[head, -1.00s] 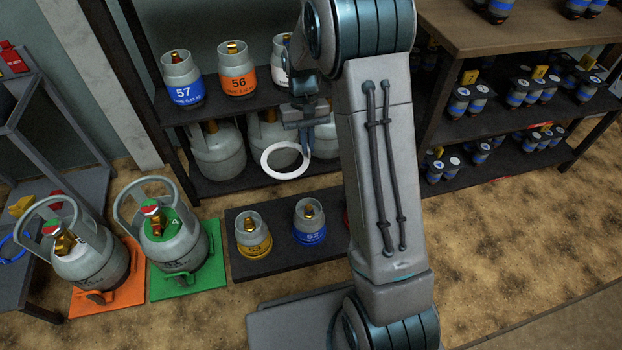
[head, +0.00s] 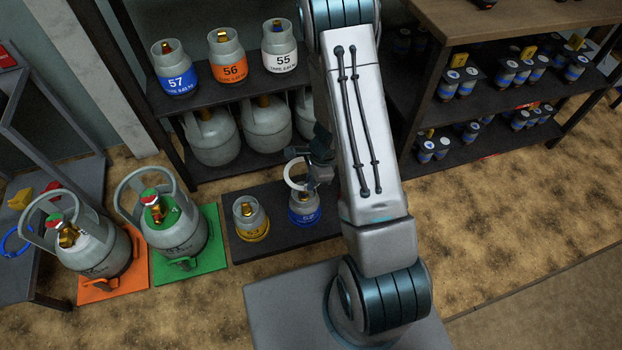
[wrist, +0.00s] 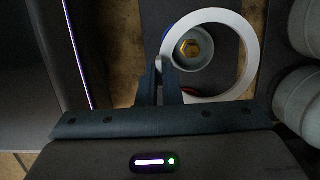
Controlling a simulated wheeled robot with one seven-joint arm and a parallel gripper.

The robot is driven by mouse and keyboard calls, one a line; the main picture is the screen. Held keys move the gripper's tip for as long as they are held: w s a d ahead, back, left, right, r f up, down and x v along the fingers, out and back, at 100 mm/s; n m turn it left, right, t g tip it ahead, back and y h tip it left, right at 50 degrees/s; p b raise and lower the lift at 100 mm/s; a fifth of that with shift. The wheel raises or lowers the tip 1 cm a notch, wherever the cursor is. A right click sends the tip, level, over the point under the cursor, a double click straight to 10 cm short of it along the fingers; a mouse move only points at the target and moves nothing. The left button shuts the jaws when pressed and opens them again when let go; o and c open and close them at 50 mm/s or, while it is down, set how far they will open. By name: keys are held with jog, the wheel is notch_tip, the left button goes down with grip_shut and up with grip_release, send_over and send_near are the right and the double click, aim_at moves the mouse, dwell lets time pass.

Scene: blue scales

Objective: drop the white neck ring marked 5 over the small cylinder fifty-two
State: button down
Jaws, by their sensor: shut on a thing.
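The white neck ring (head: 286,177) is held by my gripper (head: 316,172) just above small cylinder fifty-two (head: 304,214), a grey cylinder with a blue band and brass valve on the low dark platform. In the wrist view my gripper's fingers (wrist: 160,80) are shut on the near left part of the ring (wrist: 250,62). Through the ring's hole I see the top of the cylinder (wrist: 193,48), off-centre toward the left side of the hole. The ring looks apart from the cylinder, not around its neck. The ring's mark 5 cannot be made out.
A yellow-banded small cylinder (head: 251,219) stands just left on the same platform (head: 272,240). Behind is a shelf with cylinders 57 (head: 178,80), 56 (head: 229,66) and 55 (head: 279,52), and larger ones below. Two handled cylinders stand on orange and green mats at left.

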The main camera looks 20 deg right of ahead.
jog(key=shift+a, duration=0.1)
dwell(0.3)
jog(key=shift+d+b+x, duration=0.2)
jog(key=shift+b+x, duration=0.5)
jog(key=shift+x, duration=0.05)
jog(key=shift+d+b+x, duration=0.15)
jog(key=shift+b+x, duration=0.55)
jog(key=shift+b, duration=0.05)
jog(key=shift+d+b+x, duration=0.2)
jog(key=shift+b+x, duration=0.5)
jog(key=shift+x, duration=0.05)
jog(key=shift+f, duration=0.15)
jog(key=b+x, duration=0.2)
jog(key=d+b+x, duration=0.1)
jog(key=b+x, duration=0.2)
jog(key=shift+d+f, duration=0.1)
jog(key=shift+f, duration=0.15)
dwell(0.9)
jog(key=shift+f, duration=0.2)
jog(key=shift+d+b+x, duration=0.2)
jog(key=shift+b+x, duration=0.25)
jog(key=shift+x, duration=0.4)
jog(key=shift+f, duration=0.15)
